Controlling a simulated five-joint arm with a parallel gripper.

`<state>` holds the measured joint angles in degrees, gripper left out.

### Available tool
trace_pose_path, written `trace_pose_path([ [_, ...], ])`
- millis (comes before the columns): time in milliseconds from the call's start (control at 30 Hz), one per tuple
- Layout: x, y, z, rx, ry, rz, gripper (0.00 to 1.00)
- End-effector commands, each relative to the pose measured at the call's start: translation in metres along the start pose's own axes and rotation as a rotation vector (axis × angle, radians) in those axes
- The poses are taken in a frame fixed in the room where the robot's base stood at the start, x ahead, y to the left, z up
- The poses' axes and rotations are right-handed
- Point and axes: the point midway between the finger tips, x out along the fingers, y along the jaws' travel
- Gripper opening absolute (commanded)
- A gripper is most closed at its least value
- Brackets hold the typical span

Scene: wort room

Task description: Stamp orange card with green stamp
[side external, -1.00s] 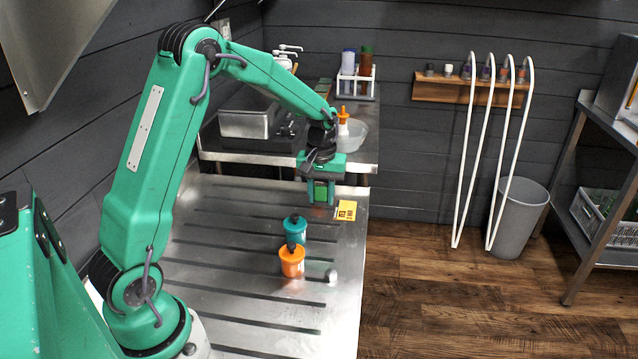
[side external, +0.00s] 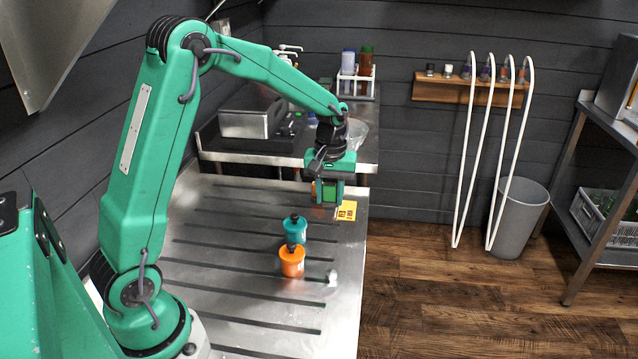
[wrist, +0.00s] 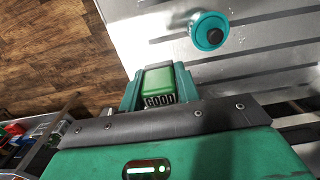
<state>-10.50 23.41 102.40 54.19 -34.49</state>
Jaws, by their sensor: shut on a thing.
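The orange card (side external: 346,211), yellow-orange with dark print, lies flat near the right edge of the metal table. My gripper (side external: 328,196) is shut on the green stamp (side external: 327,190), just left of the card in the side view. The stamp's underside is hidden, and I cannot tell how far it is above the table. In the wrist view the green stamp (wrist: 160,84) sits between my gripper's fingers (wrist: 160,92), with the label "GOOD" on it. The card does not show in the wrist view.
A teal pot (side external: 295,229) and an orange pot (side external: 291,263) with dark knobs stand nearer on the grooved metal table (side external: 245,290). The teal one (wrist: 207,32) also shows in the wrist view. A small white object (side external: 332,277) lies right of the orange pot.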

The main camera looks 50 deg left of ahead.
Motion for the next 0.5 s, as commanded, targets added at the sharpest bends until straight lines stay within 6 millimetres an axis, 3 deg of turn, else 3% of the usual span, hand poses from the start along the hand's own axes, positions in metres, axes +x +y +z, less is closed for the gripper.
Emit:
trace_pose_path([
  [267, 0.0, 0.001, -0.002, 0.0, 0.0, 0.0, 0.18],
  [500, 0.002, 0.007, -0.02, -0.001, 0.001, 0.001, 0.18],
])
